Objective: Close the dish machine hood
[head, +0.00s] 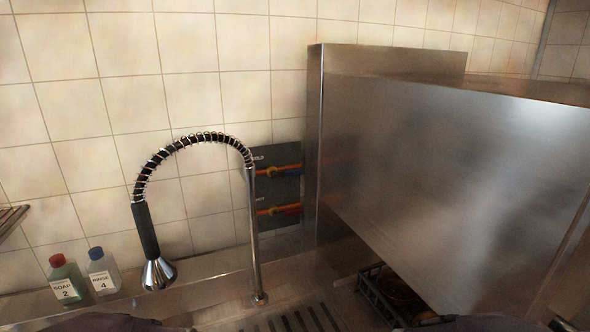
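The dish machine hood (450,180) is a large stainless steel box filling the right side of the head view. It is raised: its lower edge slants down to the right, with an open gap beneath it. A dark dish rack (372,298) with brownish contents shows partly in that gap; the rest is hidden by the hood. No handle on the hood is clearly visible. Neither of my grippers can be made out; only dark parts, probably of my arms, show at the bottom edge.
A spring-hose faucet (155,240) arches over the steel counter left of the machine. A soap bottle (66,282) and a rinse bottle (102,272) stand by the tiled wall (110,100). A dark panel with orange-handled valves (275,185) is behind the faucet.

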